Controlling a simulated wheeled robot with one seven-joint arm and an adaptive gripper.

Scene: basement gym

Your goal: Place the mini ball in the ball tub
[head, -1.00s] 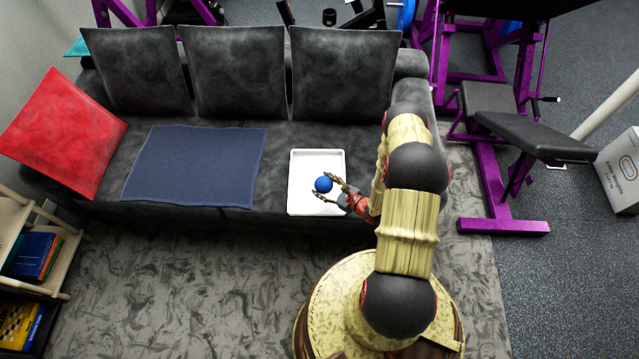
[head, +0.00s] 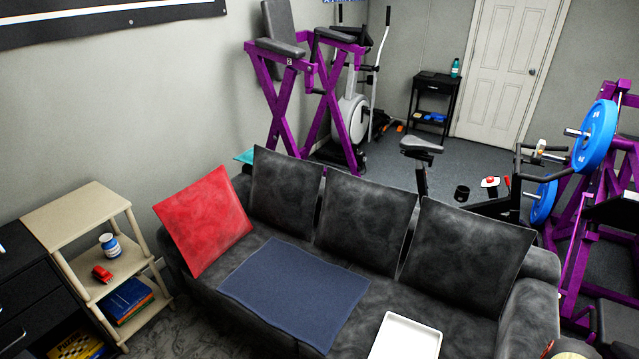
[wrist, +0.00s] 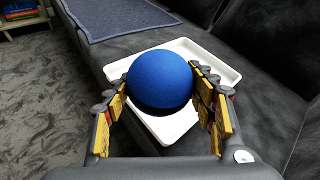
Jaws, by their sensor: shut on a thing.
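The mini ball (wrist: 160,80) is blue and round, and fills the middle of the wrist view. My gripper (wrist: 160,92) is shut on it, with a finger on each side. Behind the ball lies a white tray (wrist: 218,65) on the sofa seat; the gap between ball and tray is hard to judge. The tray also shows at the bottom of the head view (head: 408,338), where it looks empty. The ball and my gripper are outside the head view. I cannot make out a ball tub for certain.
A dark grey sofa (head: 370,300) holds a blue mat (head: 294,292) and a red cushion (head: 205,227). A wooden shelf (head: 90,215) stands at left. Purple gym frames (head: 300,100) stand behind. Open floor (head: 470,165) lies before the white door (head: 503,75).

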